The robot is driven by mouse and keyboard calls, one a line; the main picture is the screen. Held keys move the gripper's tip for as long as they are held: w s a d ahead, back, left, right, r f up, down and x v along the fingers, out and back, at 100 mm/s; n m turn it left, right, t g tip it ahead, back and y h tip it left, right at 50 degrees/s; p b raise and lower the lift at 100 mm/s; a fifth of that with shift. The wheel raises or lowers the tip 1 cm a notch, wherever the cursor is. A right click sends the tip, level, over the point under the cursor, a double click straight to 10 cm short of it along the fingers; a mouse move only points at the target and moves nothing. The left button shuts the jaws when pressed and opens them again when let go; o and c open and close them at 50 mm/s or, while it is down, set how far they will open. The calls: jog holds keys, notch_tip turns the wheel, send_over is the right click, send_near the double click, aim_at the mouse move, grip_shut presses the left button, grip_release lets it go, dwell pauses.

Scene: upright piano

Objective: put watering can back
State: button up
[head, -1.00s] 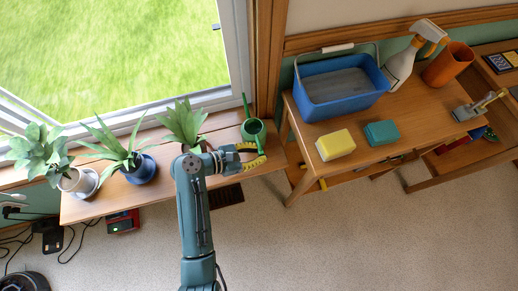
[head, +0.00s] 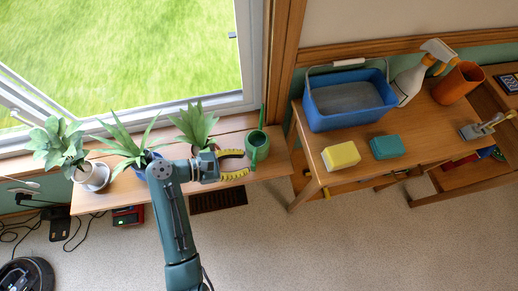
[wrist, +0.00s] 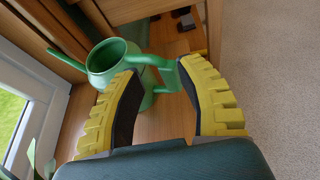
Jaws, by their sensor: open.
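The green watering can (head: 257,142) stands upright at the right end of the wooden plant shelf (head: 92,202), by the window corner. In the wrist view the can (wrist: 118,62) shows its round opening, its spout pointing to the upper left and its handle toward me. My gripper (head: 240,163) is just left of the can in the head view, with its yellow fingers apart. In the wrist view the open fingertips (wrist: 160,68) sit close to the handle, which shows in the gap between them. I cannot tell whether either finger touches it.
Several potted plants, including the nearest one (head: 194,124), line the shelf left of the can. A wooden table (head: 312,140) to the right holds a blue basin (head: 347,116), a spray bottle (head: 410,82) and sponges (head: 341,156).

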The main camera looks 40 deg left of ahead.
jog(key=v, duration=0.3)
jog(key=shift+s+a+r, duration=0.1)
jog(key=shift+s+a, duration=0.05)
jog(key=shift+s, duration=0.05)
